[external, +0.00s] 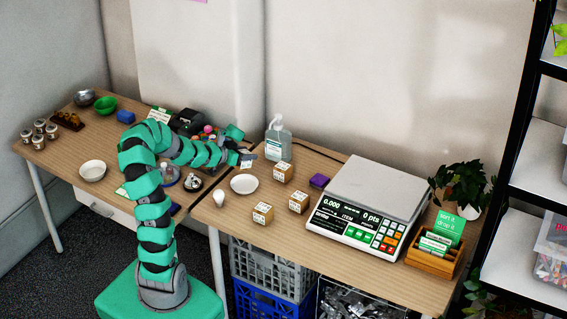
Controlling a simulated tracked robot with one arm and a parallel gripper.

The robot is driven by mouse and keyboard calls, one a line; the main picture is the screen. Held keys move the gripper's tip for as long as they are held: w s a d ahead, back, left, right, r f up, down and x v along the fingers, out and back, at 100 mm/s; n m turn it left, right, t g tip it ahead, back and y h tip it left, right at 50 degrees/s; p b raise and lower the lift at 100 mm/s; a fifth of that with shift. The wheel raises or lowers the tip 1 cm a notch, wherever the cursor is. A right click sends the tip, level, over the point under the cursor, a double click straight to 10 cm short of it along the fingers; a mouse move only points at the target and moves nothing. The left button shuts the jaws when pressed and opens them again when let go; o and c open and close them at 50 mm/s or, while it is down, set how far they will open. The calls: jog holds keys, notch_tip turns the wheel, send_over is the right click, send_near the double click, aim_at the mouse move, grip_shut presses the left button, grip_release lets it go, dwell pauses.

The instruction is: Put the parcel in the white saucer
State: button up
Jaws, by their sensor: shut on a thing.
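The white saucer (244,184) lies empty on the right table, near its left end. Three small tan boxes with printed labels, which look like parcels, stand to its right: one at the back (283,172), one in the middle (298,203) and one in front (262,213). My gripper (246,158) is above the table, just behind the saucer in the picture. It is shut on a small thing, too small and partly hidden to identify. I cannot tell whether it is a parcel.
A pump bottle (278,140) stands behind the saucer and a white egg-shaped item (218,198) in front-left. A purple block (319,181) and a large scale (365,208) are to the right. A white bowl (92,171) and green bowl (105,105) are on the left table.

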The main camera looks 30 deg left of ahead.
jog(key=w+d+f+n+t+y+p, duration=0.1)
jog(key=w+d+f+n+y+p, duration=0.2)
jog(key=w+d+f+n+y, duration=0.1)
jog(key=shift+w+d+n+y, duration=0.3)
jog(key=shift+w+d+y, duration=0.15)
jog(key=shift+d+y, duration=0.3)
jog(key=shift+f, duration=0.15)
jog(key=s+a+r+m+h+b, duration=0.1)
jog(key=s+a+r+m+h, duration=0.1)
jog(key=s+a+r+m+g+h+b, duration=0.1)
jog(key=s+a+r+m+h+b, duration=0.1)
jog(key=h, duration=0.1)
jog(key=shift+s+a, duration=0.15)
jog(key=shift+a, duration=0.25)
jog(key=shift+s+a+r+m+h, duration=0.3)
jog(key=shift+s+a, duration=0.1)
jog(key=shift+a, duration=0.2)
